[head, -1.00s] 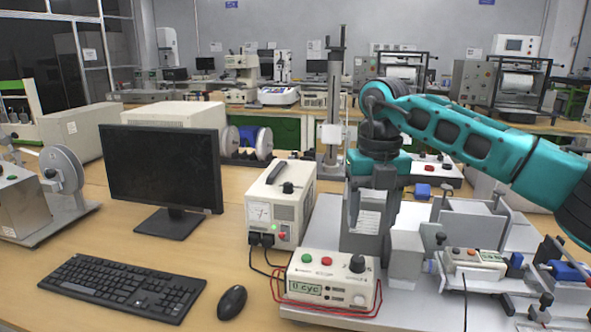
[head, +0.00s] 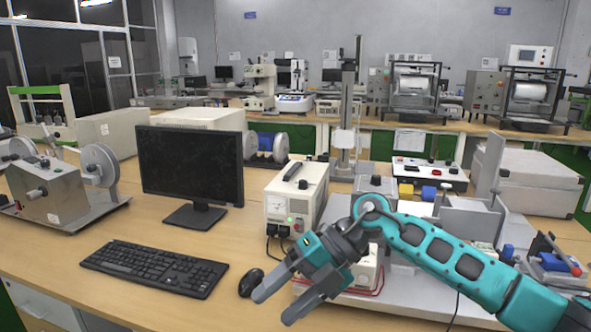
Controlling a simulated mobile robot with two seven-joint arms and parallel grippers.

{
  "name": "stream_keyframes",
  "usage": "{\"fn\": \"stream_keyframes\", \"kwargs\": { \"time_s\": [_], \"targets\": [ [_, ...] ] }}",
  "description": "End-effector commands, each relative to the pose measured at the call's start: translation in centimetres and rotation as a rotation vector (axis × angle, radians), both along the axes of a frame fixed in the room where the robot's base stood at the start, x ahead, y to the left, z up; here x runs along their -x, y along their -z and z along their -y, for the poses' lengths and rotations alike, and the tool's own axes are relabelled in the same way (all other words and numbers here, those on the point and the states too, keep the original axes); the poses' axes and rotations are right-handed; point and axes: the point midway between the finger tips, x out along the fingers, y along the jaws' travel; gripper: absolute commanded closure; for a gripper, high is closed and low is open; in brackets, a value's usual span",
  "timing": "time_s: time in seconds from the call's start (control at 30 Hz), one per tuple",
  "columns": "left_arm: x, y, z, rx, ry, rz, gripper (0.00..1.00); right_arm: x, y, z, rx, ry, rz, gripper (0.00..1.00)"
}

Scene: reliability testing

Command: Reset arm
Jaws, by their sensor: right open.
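My right arm comes in from the right side of the head view, teal with grey joints. Its gripper (head: 277,306) points down and to the left, with two grey fingers spread apart and nothing between them. The gripper hangs in front of the beige power box (head: 297,197) and beside the black mouse (head: 251,282). The arm covers much of the test rig (head: 466,222) and most of the small control box behind it. My left gripper is not in view.
A black monitor (head: 190,170) and a keyboard (head: 154,267) stand on the wooden desk to the left. A reel machine (head: 52,190) stands at the far left. Bare desk lies in front of the keyboard. Lab machines line the back bench.

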Motion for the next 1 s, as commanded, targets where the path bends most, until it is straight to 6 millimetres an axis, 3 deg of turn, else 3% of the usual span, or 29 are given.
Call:
{"fn": "stream_keyframes", "kwargs": {
  "time_s": [0.03,0.1,0.23,0.37,0.53,0.67,0.77,0.87,1.0],
  "targets": [
    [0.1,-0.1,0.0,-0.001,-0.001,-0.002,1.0,1.5,0.2,-1.9,-0.129,0.013,-0.056,0.4],
    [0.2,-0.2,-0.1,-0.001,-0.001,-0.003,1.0,2.7,-0.5,-3.8,-0.305,0.058,-0.119,0.4],
    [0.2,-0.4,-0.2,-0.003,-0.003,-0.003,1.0,3.7,-2.0,-5.6,-0.6,0.198,-0.245,0.4],
    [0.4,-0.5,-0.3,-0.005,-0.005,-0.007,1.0,3.2,-2.8,-5.1,-0.846,0.408,-0.38,0.4],
    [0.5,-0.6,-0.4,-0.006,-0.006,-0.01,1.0,1.5,-1.3,-1.6,-1.076,0.768,-0.563,0.4],
    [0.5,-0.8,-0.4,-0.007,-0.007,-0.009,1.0,0.7,2.4,2.7,-1.166,1.089,-0.703,0.4],
    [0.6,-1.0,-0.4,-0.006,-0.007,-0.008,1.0,1.2,6.6,6.5,-1.178,1.353,-0.811,0.4],
    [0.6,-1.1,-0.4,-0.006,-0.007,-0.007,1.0,3.1,11.4,10.3,-1.144,1.618,-0.921,0.4],
    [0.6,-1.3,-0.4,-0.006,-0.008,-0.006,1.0,7.7,17.9,15.1,-1.024,1.954,-1.062,0.4]
  ]
}}
